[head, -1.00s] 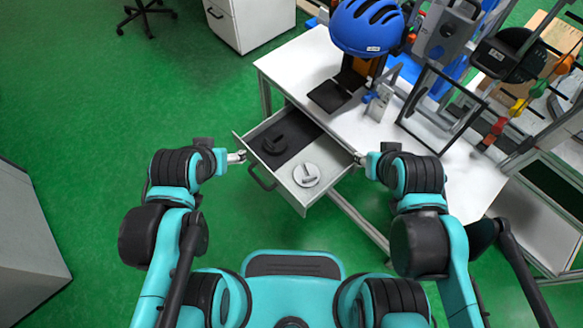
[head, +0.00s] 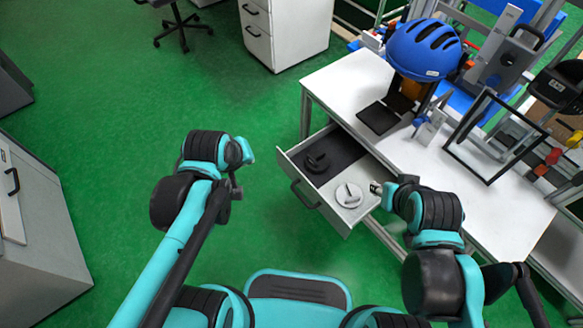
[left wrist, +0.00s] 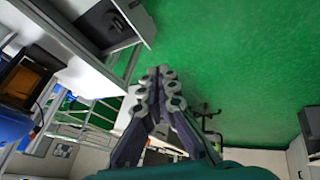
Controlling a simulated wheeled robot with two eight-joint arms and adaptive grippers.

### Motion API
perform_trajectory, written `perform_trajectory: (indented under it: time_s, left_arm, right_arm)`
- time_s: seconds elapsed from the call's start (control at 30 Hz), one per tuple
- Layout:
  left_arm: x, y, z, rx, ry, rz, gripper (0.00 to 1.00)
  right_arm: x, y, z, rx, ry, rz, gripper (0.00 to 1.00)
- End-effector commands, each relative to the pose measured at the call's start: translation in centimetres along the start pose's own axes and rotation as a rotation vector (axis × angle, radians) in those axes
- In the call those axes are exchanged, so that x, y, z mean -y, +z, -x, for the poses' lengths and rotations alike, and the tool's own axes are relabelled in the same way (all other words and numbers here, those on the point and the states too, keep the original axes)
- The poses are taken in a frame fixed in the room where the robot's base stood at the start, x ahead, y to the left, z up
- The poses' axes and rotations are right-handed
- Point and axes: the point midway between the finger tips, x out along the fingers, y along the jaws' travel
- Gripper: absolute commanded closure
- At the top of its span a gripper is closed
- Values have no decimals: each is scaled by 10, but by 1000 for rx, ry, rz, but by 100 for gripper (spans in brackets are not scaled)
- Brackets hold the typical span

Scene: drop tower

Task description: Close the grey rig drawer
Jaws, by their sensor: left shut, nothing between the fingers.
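The grey drawer (head: 330,215) stands open, pulled out from under the white table's near left side. Its dark handle (head: 305,195) is on its front. Inside lie a black part (head: 317,163) on a dark lining and a light grey round part (head: 348,195). My left gripper (left wrist: 165,85) is shut and empty in the left wrist view; in the head view its fingers are hardly visible, left of the drawer and apart from it. The drawer also shows at the left wrist view's top (left wrist: 128,42). My right gripper (head: 376,187) is beside the drawer's right side; its fingers are too small to read.
The white table (head: 345,80) carries a blue helmet (head: 425,49) on a stand, a black frame (head: 492,135) and other rig parts. A white cabinet (head: 290,30) stands behind, a grey cabinet (head: 35,220) at left. Green floor before the drawer is clear.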

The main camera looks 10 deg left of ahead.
Motion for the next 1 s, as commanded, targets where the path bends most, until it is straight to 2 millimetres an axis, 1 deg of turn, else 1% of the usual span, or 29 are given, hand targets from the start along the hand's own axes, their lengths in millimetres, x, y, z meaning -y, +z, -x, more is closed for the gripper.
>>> perform_trajectory:
  time_s: [0.03, 0.1, 0.17, 0.3, 0.47, 0.6, 0.7, 0.8, 0.9, 1.0]
  left_arm:
    - [-8, -9, -7, 22, -5, 110, 100]
    - [-14, -16, -21, 53, -17, 276, 100]
    - [-19, -21, -33, 78, -32, 419, 100]
    - [-30, -29, -67, 131, -79, 749, 100]
    - [-36, -30, -113, 178, -156, 1122, 100]
    - [-38, -23, -154, 203, -240, 1432, 100]
    - [-36, -15, -178, 208, -297, 1612, 100]
    - [-34, -8, -196, 209, -342, 1741, 100]
    - [-32, -3, -206, 207, -370, 1816, 100]
    - [-31, 0, -213, 206, -380, 1845, 100]
  right_arm:
    - [0, -3, 4, 0, 0, 0, 60]
    - [0, -5, 8, 0, 0, 0, 60]
    - [0, -7, 10, 0, 0, 0, 60]
    - [0, -12, 16, 0, 0, 0, 60]
    - [0, -16, 23, 0, 0, 0, 60]
    - [0, -20, 29, 0, 0, 0, 60]
    - [0, -23, 32, 0, 0, 0, 60]
    - [0, -24, 34, 0, 0, 0, 60]
    - [0, -25, 34, 0, 0, 0, 60]
    - [0, -24, 33, 0, 0, 0, 60]
